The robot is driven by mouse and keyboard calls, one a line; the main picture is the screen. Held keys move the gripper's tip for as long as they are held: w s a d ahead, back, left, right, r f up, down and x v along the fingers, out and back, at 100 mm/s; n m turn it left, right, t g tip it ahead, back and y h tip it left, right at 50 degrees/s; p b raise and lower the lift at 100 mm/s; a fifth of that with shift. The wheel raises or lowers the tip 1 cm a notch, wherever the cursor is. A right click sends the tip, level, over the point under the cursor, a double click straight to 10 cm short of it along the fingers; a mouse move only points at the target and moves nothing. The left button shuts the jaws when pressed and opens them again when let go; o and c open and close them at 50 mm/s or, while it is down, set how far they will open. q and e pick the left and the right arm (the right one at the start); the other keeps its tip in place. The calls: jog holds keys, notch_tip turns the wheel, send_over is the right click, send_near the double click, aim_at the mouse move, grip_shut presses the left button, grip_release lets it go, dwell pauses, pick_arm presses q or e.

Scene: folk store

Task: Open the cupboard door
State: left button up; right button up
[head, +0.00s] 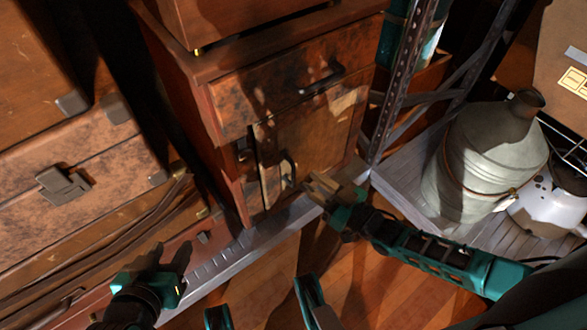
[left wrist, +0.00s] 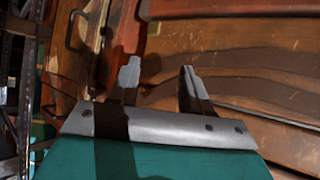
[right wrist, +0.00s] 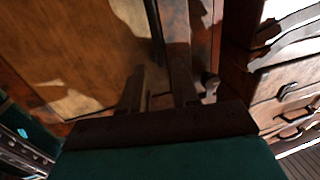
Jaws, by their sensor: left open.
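The wooden cupboard has a patchy brown door (head: 272,150) with a dark upright handle (head: 290,168). The door appears slightly ajar, with a dark gap along its left edge in the head view. My right gripper (head: 318,187) is just in front of the door's lower part, close to the handle. In the right wrist view its fingers (right wrist: 158,88) are apart, with the door panel (right wrist: 75,50) beyond; contact cannot be told. My left gripper (head: 172,258) is open and empty, left of the cupboard, before the suitcases.
A drawer (head: 290,95) with a dark handle is above the door. Brown suitcases (head: 75,150) are stacked at left. A metal shelf post (head: 400,85) stands close on the right, with a grey milk can (head: 480,160) on the low shelf. The wooden floor (head: 370,285) shows in front.

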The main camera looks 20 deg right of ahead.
aim_at(293, 167)
jog(key=b+x, duration=0.1)
jog(key=x, duration=0.5)
jog(key=shift+w+a, duration=0.2)
jog(key=shift+w, duration=0.1)
grip_shut()
